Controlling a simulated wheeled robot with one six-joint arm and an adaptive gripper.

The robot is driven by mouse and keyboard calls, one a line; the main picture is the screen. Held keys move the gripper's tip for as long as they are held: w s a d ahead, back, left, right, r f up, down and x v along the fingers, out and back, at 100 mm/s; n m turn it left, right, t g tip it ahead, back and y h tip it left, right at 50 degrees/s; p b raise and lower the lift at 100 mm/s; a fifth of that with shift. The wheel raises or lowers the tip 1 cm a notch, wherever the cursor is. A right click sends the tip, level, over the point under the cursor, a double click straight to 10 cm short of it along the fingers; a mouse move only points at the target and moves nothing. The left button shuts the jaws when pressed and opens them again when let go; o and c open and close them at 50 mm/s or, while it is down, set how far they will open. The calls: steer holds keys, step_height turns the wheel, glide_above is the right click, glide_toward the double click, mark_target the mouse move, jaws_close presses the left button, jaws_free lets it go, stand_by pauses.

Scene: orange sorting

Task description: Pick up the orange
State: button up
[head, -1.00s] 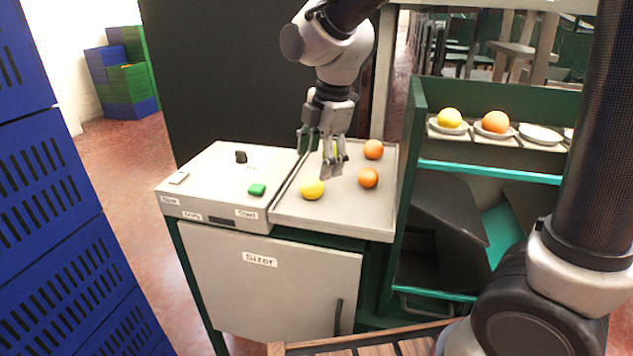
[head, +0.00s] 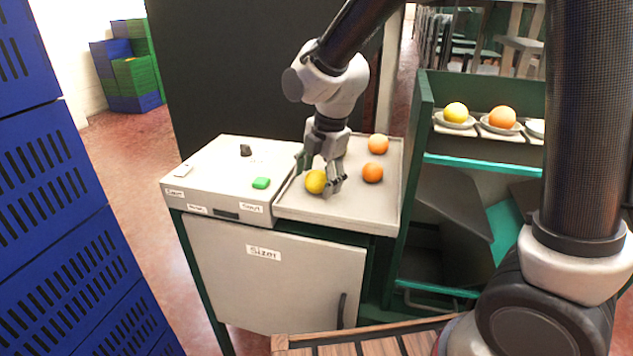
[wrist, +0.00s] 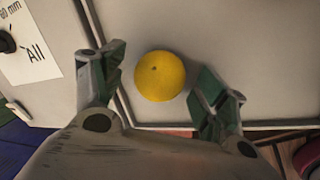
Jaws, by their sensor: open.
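A yellow-orange fruit (head: 316,182) lies on the sizer's grey tray (head: 350,215), near the tray's left front. My gripper (head: 322,184) is low over the tray, with its fingers around this fruit. In the wrist view the fruit (wrist: 160,76) sits between the two open fingers (wrist: 162,88), with a gap on each side. Two deeper orange fruits lie on the same tray: one behind (head: 378,144) and one to the right (head: 372,173) of my gripper.
The sizer's control panel (head: 225,170) with a green button (head: 261,183) adjoins the tray on the left. A green shelf (head: 480,164) on the right holds small dishes with a yellow fruit (head: 455,112) and an orange one (head: 502,117). Blue crates (head: 60,230) stand at the far left.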

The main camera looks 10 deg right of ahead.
steer(key=shift+f, duration=0.1)
steer(key=c, duration=1.1)
steer(key=shift+c, duration=0.2)
